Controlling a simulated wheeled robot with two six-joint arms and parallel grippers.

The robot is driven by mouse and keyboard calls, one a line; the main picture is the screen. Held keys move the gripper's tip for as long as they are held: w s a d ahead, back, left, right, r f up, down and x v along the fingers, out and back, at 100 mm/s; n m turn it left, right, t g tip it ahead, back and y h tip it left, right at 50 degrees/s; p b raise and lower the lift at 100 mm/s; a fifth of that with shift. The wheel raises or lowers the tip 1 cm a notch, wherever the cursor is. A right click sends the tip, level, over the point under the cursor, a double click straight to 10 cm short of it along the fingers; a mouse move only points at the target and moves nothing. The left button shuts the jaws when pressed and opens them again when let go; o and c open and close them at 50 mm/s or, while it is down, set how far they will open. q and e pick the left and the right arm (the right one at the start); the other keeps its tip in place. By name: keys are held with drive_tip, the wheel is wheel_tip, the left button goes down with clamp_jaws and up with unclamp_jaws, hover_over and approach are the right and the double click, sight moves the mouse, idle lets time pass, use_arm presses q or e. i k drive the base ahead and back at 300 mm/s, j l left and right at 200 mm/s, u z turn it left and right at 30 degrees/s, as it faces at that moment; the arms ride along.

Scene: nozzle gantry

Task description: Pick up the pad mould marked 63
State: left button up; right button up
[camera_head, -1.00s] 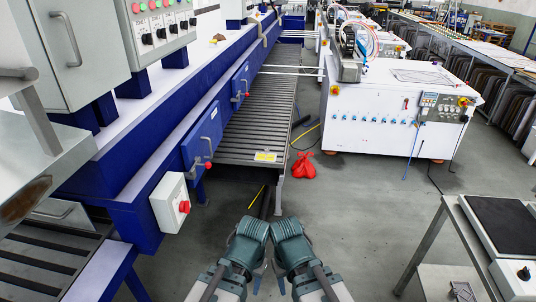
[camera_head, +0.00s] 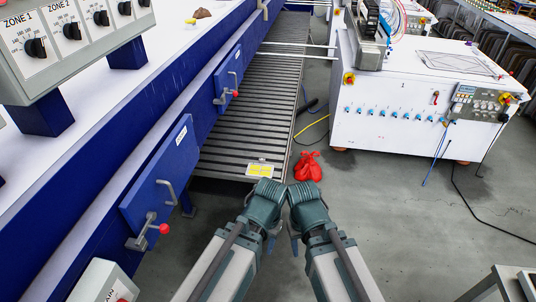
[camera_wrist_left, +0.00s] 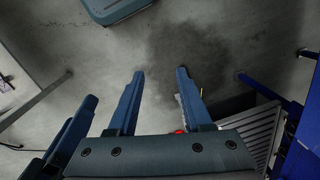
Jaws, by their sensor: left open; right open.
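I cannot make out any pad mould marked 63 in either view. My left gripper (camera_head: 271,243) is low in the middle of the head view, partly hidden by its own wrist. In the left wrist view it is open and empty (camera_wrist_left: 158,76), with bare floor between its fingers. My right gripper (camera_head: 296,248) is close beside it in the head view. It is open, and I see nothing held in it.
A long blue machine (camera_head: 150,190) with latched doors runs along the left. A slatted conveyor (camera_head: 255,105) lies beyond my grippers. A red crumpled thing (camera_head: 308,167) lies on the floor. A white cabinet (camera_head: 385,140) stands right. Floor at lower right is mostly clear.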

sight(260, 169)
drive_tip(key=i+z, duration=0.1)
drive_tip(key=i, duration=1.15)
